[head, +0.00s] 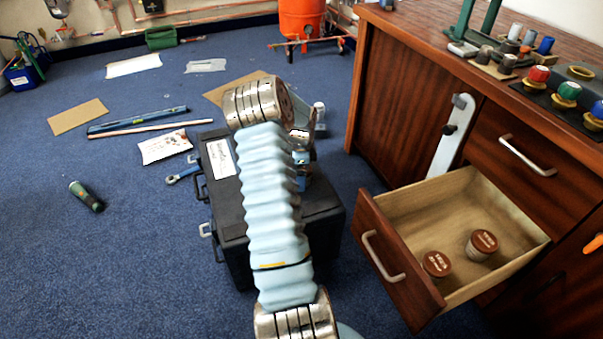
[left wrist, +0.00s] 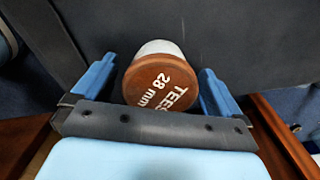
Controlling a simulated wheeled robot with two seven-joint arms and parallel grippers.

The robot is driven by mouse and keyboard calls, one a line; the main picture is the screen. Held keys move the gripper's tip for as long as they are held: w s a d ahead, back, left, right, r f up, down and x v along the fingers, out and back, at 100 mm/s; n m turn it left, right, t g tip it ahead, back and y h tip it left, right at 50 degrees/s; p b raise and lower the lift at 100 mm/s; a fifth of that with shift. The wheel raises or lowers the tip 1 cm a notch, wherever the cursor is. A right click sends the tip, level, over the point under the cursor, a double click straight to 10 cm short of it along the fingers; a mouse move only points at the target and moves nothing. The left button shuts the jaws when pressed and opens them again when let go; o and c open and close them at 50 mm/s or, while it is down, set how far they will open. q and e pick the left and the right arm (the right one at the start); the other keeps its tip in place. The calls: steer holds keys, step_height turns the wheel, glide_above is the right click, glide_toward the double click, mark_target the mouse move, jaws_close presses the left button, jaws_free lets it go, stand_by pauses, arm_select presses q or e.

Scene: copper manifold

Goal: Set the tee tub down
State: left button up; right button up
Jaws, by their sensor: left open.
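The tee tub (left wrist: 160,82) has a brown lid reading "TEES 28 mm" and a white body. In the left wrist view it is between the two blue fingers of my left gripper (left wrist: 158,68), which is open, with a small gap showing at each side. Behind the tub is a dark surface, apparently the lid of the black case (head: 322,208). In the head view my left gripper (head: 302,172) is over the case, mostly behind my arm, and I cannot make out the tub there. My right gripper is not in view.
An open drawer (head: 400,208) at the right holds two brown-lidded tubs (head: 437,264) (head: 482,245). The wooden cabinet (head: 405,100) stands behind it. Cardboard, papers and tools, including a blue level (head: 137,119), lie on the blue carpet at the left.

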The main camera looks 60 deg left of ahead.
arm_select(q)
step_height(320, 180, up, 12)
steer(key=p, duration=0.2)
steer(key=shift+f, duration=0.1)
stand_by(0.3)
